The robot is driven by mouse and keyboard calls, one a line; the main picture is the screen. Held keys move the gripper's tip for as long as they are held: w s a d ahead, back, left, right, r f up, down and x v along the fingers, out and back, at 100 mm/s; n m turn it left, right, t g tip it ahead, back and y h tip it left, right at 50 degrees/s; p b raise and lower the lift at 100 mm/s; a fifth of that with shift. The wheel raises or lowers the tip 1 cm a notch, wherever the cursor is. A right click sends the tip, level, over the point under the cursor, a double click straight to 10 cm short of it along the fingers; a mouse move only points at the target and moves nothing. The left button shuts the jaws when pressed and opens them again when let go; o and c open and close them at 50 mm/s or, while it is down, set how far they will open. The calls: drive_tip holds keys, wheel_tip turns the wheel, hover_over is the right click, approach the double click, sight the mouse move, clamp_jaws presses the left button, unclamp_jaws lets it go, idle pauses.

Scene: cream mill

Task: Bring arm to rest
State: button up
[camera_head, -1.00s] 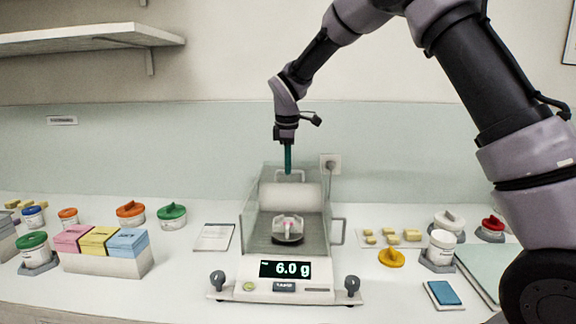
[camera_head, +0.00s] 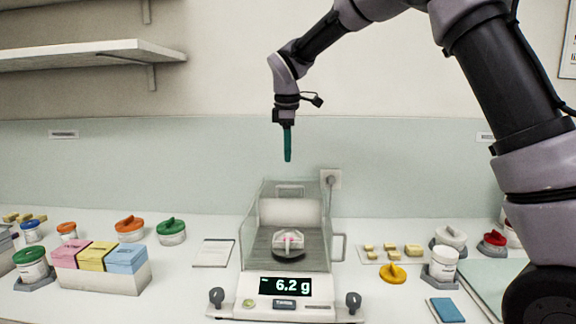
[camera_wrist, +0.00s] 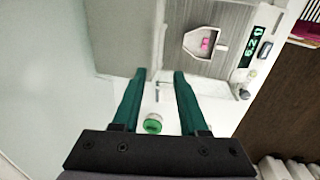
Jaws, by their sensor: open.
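My gripper (camera_head: 287,158) hangs pointing down above the back of the balance, clear of its glass walls. In the wrist view its two green fingers (camera_wrist: 160,76) stand apart with nothing between them. The balance (camera_head: 268,304) stands on the counter and its display reads 6.2 g. Inside its glass shield (camera_head: 247,236), a white weighing boat (camera_head: 288,240) with something pink in it sits on the dark pan. The boat also shows in the wrist view (camera_wrist: 190,44).
A box of pink, yellow and blue packs (camera_head: 140,280) and lidded jars stand to the left. A yellow lid (camera_head: 393,273), small yellow blocks, an open white jar (camera_head: 443,262) and a blue pad (camera_head: 446,310) lie to the right. A shelf (camera_head: 90,54) hangs upper left.

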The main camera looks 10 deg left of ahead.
drive_tip(key=shift+s+r, duration=0.15)
drive_tip(key=shift+r, duration=0.4)
drive_tip(key=s+d+r+m+t+y, duration=0.1)
drive_tip(key=s+d+r+m, duration=0.2)
drive_tip(key=d, duration=0.4)
drive_tip(key=s+d+r+m, duration=0.2)
drive_tip(key=d+r+m, duration=0.15)
drive_tip(key=d, duration=0.35)
drive_tip(key=s+d+r+m+t+y, duration=0.1)
drive_tip(key=s+d+r+m, duration=0.25)
drive_tip(key=d, duration=0.25)
drive_tip(key=s+d+f+m+t, duration=0.3)
drive_tip(key=s+d+m, duration=0.9)
drive_tip(key=s, duration=0.4)
drive_tip(key=shift+s+d+m, duration=0.3)
drive_tip(key=shift+d+m, duration=0.1)
drive_tip(key=shift+d, duration=0.5)
